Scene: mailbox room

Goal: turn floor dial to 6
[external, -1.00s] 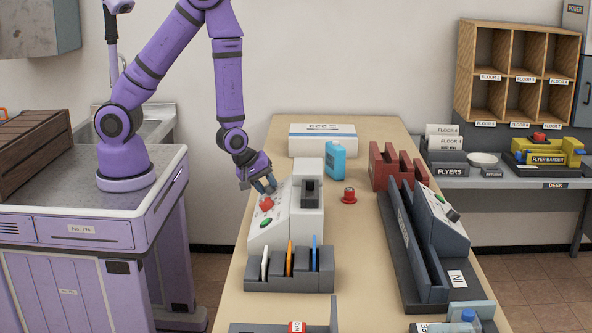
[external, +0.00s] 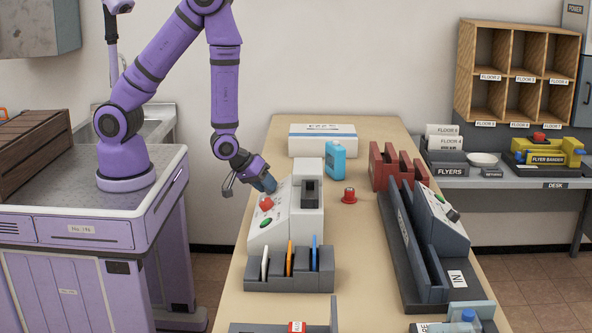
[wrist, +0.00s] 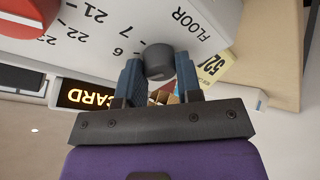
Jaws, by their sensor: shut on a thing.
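The floor dial is a dark round knob (wrist: 158,60) on the sloped face of a white machine (external: 300,215). Printed numbers and the word FLOOR show around it in the wrist view, where the picture is upside down. My gripper (wrist: 159,75) is shut on the knob, with one blue-grey finger on each side of it. In the external view my gripper (external: 268,184) is at the upper end of the machine's sloped panel, and it hides the dial there. The exact number the dial points to is unclear.
A grey rack with cards (external: 289,280) stands in front. A blue bottle (external: 335,160), a red button on the table (external: 349,195) and a red rack (external: 397,172) stand to the right.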

